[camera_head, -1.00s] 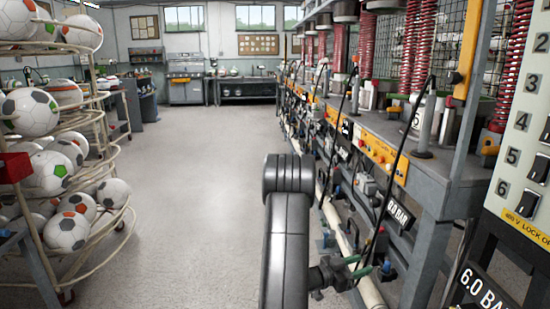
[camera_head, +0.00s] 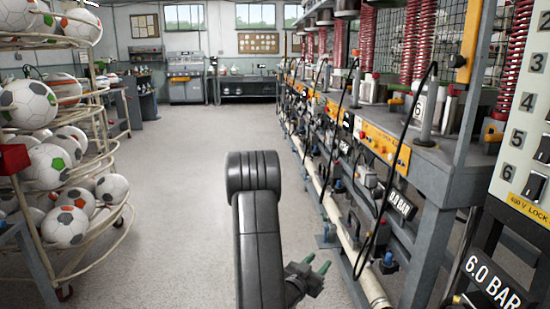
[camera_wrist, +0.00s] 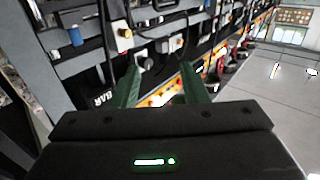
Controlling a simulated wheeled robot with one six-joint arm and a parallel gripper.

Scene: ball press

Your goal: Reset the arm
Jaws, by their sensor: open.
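My gripper (camera_head: 318,268) shows low in the head view, in front of my dark arm, with its green fingers pointing right and up toward the press bench. In the wrist view my gripper (camera_wrist: 160,88) has its two green fingers apart, with nothing between them. The fingers are clear of the press bench (camera_head: 440,185), which stands to the right.
A wire rack (camera_head: 112,215) of soccer balls (camera_head: 65,226) stands on the left. A control panel (camera_head: 525,130) with numbered buttons is at the right edge. The grey floor (camera_head: 185,160) between rack and bench is clear. A far workbench (camera_head: 248,88) stands against the back wall.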

